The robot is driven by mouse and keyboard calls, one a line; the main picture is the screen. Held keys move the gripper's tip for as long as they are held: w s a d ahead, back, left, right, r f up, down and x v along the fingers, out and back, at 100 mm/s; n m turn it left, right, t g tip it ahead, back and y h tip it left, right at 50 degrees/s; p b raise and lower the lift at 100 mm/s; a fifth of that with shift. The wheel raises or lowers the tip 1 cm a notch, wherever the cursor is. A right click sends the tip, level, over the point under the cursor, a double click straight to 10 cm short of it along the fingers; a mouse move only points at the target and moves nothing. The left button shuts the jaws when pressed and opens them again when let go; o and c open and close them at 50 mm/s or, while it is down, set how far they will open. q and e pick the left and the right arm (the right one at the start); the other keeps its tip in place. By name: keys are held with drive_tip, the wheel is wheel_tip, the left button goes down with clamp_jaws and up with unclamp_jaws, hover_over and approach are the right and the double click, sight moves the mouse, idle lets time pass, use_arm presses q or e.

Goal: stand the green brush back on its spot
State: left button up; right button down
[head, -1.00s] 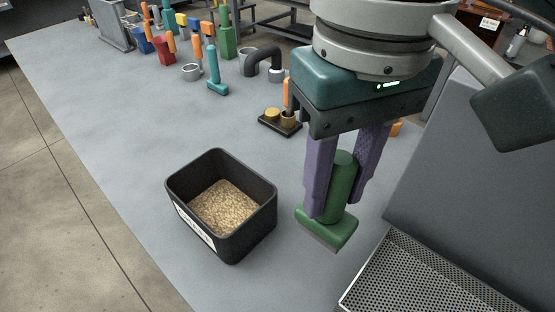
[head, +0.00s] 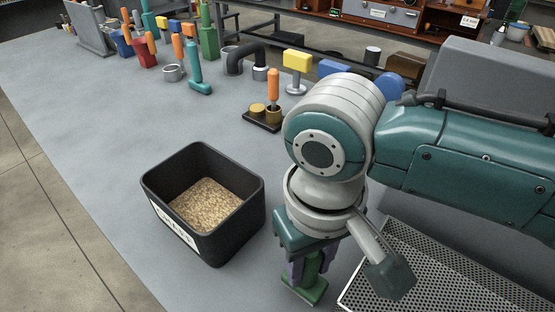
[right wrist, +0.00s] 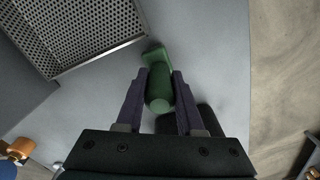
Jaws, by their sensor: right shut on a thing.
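The green brush (head: 314,268) has a thick round handle and a flat, wide head. It is upright, head down, low over the grey bench between the black bin and the perforated tray. My right gripper (right wrist: 159,82) is shut on its handle, a purple finger on each side. In the right wrist view the brush (right wrist: 158,92) shows between the fingers, with its head toward the tray. My arm hides part of the brush in the head view. I cannot tell whether its head touches the bench. No marked spot for it can be made out. My left gripper is not in view.
The black bin (head: 248,222) of light grains stands just left of the brush. The perforated metal tray (head: 450,270) is close on the right. A small black stand (head: 262,122) with an orange-handled tool and several coloured tools stand farther back. The bench's left-middle is clear.

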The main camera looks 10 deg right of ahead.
drive_tip(key=c, duration=0.5)
unclamp_jaws()
drive_tip(key=shift+f, duration=0.1)
wheel_tip(320, 180, up, 12)
drive_tip(key=p, duration=0.3)
drive_tip(key=shift+r, duration=0.2)
drive_tip(key=s+a+f+y, duration=0.2)
drive_tip(key=s+a, duration=0.1)
drive_tip(key=s, duration=0.1)
drive_tip(key=s+d+t, duration=0.1)
drive_tip(key=s+d, duration=0.1)
drive_tip(key=d, duration=0.2)
drive_tip(key=s+d+t+h, duration=0.1)
drive_tip(key=s+d, duration=0.2)
drive_tip(key=d, duration=0.1)
drive_tip(key=s+d+t, duration=0.1)
drive_tip(key=s+d, duration=0.2)
drive_tip(key=d, duration=0.1)
drive_tip(key=shift+d+r+t+h, duration=0.15)
drive_tip(key=shift+r+t+h, duration=0.15)
drive_tip(key=shift+h, duration=0.1)
